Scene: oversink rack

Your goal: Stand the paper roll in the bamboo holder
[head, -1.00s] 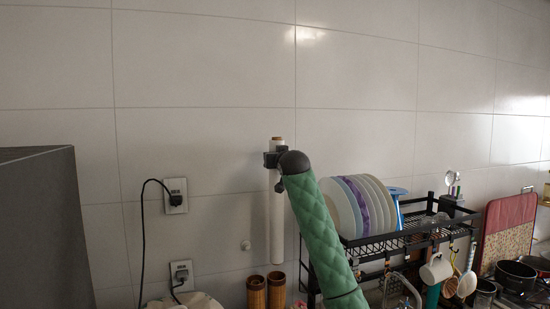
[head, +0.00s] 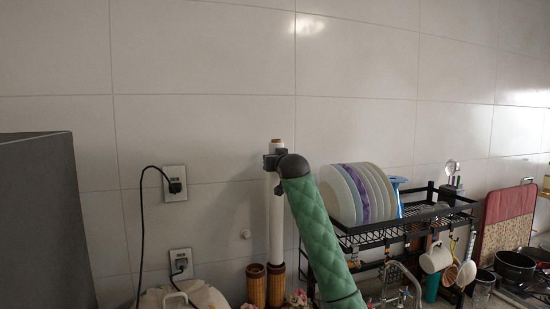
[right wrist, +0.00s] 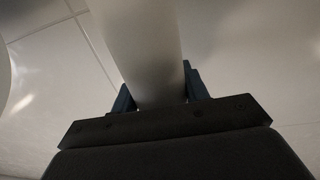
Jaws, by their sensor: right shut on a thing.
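The paper roll (head: 276,222) is a long, thin white tube, standing upright in the head view. My right gripper (head: 272,162) is shut on it near its top, with a short end sticking out above. The right wrist view also shows the roll (right wrist: 143,45) between the fingers (right wrist: 160,95). The bamboo holder (head: 256,287) shows as two brown bamboo cups side by side at the bottom of the head view. The roll's lower end meets the rim of the right cup (head: 276,287); I cannot tell how far inside it is. My left gripper is out of view.
A black dish rack (head: 385,236) with plates (head: 345,195) stands right of my right arm. Two wall outlets (head: 174,180) with black cords are at left. A white rounded object (head: 185,295) sits left of the cups. The tiled wall is close behind.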

